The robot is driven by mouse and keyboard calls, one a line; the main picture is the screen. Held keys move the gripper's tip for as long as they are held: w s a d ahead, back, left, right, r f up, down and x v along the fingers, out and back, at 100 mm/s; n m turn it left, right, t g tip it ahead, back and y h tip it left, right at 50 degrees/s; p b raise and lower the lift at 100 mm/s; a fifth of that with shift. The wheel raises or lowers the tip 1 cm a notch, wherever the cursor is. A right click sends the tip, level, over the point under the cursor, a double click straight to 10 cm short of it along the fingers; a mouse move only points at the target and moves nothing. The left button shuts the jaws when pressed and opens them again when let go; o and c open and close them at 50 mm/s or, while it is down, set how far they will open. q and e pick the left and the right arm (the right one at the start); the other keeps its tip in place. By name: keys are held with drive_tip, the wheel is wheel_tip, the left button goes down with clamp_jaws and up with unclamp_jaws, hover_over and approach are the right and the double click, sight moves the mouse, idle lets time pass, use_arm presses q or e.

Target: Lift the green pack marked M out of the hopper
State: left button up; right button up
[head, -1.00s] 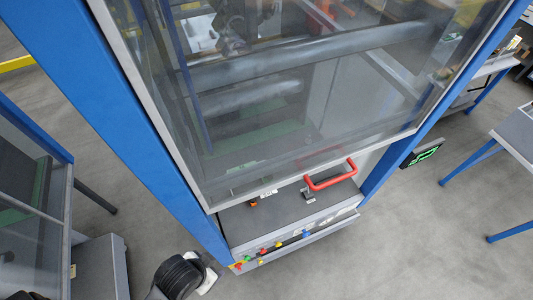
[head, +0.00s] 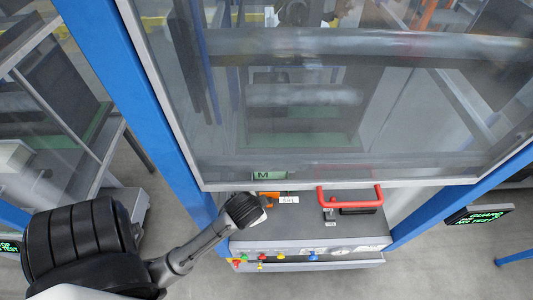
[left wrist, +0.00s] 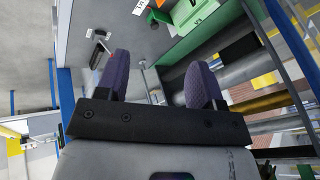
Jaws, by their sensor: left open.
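A small green pack marked M (head: 268,175) shows at the lower edge of the clear guard panel in the head view. I cannot tell how deep it sits, and its lower part is hidden. My left gripper (head: 250,208) is just below and left of it, in front of the machine. In the left wrist view the two dark fingers (left wrist: 160,78) stand apart with nothing between them. My right gripper is not in view.
The framed clear guard panel (head: 320,110) covers the machine's front. Coloured buttons (head: 281,257) line the ledge's front. A blue post (head: 130,100) rises at left.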

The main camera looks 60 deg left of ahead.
use_arm(q)
drive_tip(key=w+a+f+t+y+b, duration=0.1)
drive_tip(key=w+a+t+y+b, duration=0.15)
drive_tip(key=w+a+b, duration=0.65)
drive_tip(key=w+a+f+g+b, duration=0.2)
drive_tip(key=a+g+b, duration=0.1)
drive_tip(key=a+b, duration=0.45)
drive_tip(key=w+a+f+g+b, duration=0.1)
drive_tip(key=w+a+g+b, duration=0.2)
drive_tip(key=a+b, duration=0.45)
drive_tip(key=w+f+m+h+b, duration=0.1)
drive_tip(key=f+h+b, duration=0.1)
drive_tip(key=f+b, duration=0.3)
drive_tip(key=w+f+m+h+b, duration=0.2)
drive_tip(key=f+b, duration=0.4)
drive_tip(key=w+d+f+m+h+b, duration=0.1)
drive_tip(key=f+m+h+b, duration=0.1)
drive_tip(key=f+b, duration=0.3)
drive_tip(key=shift+w+f+t+h+b, duration=0.25)
drive_tip(key=shift+w+h+b, duration=0.15)
drive_tip(key=shift+h+b, duration=0.2)
drive_tip(key=shift+w+d+f+b, duration=0.1)
drive_tip(key=shift+f+b, duration=0.25)
drive_tip(key=shift+f, duration=0.55)
drive_tip(key=shift+c, duration=0.2)
